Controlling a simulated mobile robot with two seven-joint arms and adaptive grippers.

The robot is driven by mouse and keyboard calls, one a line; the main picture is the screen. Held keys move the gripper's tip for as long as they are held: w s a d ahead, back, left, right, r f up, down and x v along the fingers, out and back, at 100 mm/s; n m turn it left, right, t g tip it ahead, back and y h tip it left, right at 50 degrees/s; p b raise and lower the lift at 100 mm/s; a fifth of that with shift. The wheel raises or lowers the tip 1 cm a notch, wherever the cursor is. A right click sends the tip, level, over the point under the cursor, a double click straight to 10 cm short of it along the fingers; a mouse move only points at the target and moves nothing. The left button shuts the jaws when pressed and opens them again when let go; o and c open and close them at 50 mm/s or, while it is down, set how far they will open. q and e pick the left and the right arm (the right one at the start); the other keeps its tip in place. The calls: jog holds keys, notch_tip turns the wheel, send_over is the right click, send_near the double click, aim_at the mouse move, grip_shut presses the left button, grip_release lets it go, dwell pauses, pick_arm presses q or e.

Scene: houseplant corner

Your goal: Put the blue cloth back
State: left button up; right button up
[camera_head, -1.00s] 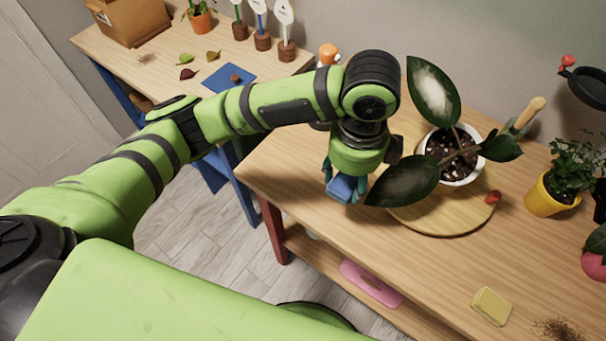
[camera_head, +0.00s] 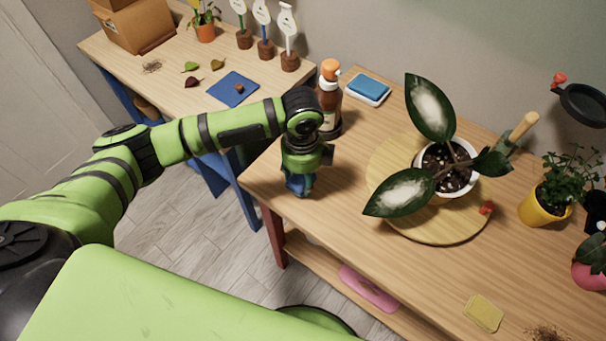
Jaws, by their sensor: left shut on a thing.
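My left gripper (camera_head: 298,190) points down near the left end of the right table (camera_head: 335,205). It is shut on a small blue thing, which looks like the blue cloth (camera_head: 296,182); the fingers hide most of it. I cannot tell whether it touches the table. My right gripper is not in view.
A white pot (camera_head: 476,180) with a large-leaved plant (camera_head: 430,108) stands on a round wooden board (camera_head: 425,232), right of my gripper. The table front between gripper and sponge is clear.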

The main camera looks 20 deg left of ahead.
aim_at(303, 177)
pick_arm(q)
jog(key=shift+f, duration=0.6)
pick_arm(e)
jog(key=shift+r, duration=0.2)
pick_arm(q)
jog(key=shift+f, duration=0.2)
jog(key=o, duration=1.6)
jog(key=shift+c, duration=0.2)
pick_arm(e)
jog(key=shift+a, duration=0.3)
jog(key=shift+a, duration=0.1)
pick_arm(q)
jog(key=shift+r, duration=0.1)
notch_tip(303, 177, up, 11)
jog(key=shift+b, duration=1)
jog(key=shift+s+r, duration=0.1)
jog(key=shift+r, duration=0.55)
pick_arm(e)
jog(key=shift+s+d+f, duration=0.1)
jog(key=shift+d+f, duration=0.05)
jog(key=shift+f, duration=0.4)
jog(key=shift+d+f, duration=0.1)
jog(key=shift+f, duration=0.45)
